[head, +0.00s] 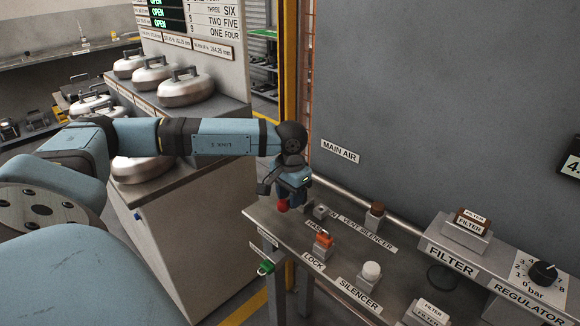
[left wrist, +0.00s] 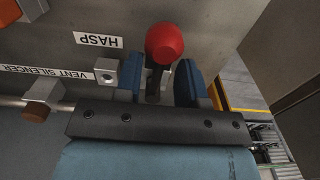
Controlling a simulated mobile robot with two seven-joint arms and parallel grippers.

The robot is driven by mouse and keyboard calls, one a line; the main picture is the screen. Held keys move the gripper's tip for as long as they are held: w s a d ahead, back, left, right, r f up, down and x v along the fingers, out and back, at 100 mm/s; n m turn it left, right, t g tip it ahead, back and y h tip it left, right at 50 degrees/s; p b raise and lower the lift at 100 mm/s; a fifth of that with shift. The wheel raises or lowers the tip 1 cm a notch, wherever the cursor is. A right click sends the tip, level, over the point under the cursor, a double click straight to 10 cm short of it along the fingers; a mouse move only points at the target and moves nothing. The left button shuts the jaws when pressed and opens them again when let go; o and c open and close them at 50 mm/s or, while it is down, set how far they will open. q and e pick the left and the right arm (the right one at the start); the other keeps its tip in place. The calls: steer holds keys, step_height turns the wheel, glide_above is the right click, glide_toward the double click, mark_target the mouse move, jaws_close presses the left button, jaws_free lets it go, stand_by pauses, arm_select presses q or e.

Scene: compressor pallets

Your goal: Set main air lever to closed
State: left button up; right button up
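The main air lever has a red ball knob (head: 282,205) at the left end of the metal bench, below and left of the MAIN AIR sign (head: 339,151). In the left wrist view the red knob (left wrist: 165,43) tops a dark stem. My left gripper (left wrist: 160,80) is open, with one blue finger on each side of the stem. A gap shows on the right finger's side; contact on the left side is unclear. In the head view my left gripper (head: 288,190) is over the lever and hides most of it. My right gripper is not in view.
The filter block (head: 465,230) and regulator dial (head: 543,272) are at right. A grey wall rises behind.

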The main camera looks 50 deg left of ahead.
arm_select(q)
step_height(320, 180, up, 14)
steer(key=p, duration=0.1)
steer(key=shift+s+p, duration=0.15)
steer(key=shift+p, duration=0.25)
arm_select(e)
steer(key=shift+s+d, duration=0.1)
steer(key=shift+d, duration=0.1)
arm_select(q)
steer(key=shift+f, duration=0.15)
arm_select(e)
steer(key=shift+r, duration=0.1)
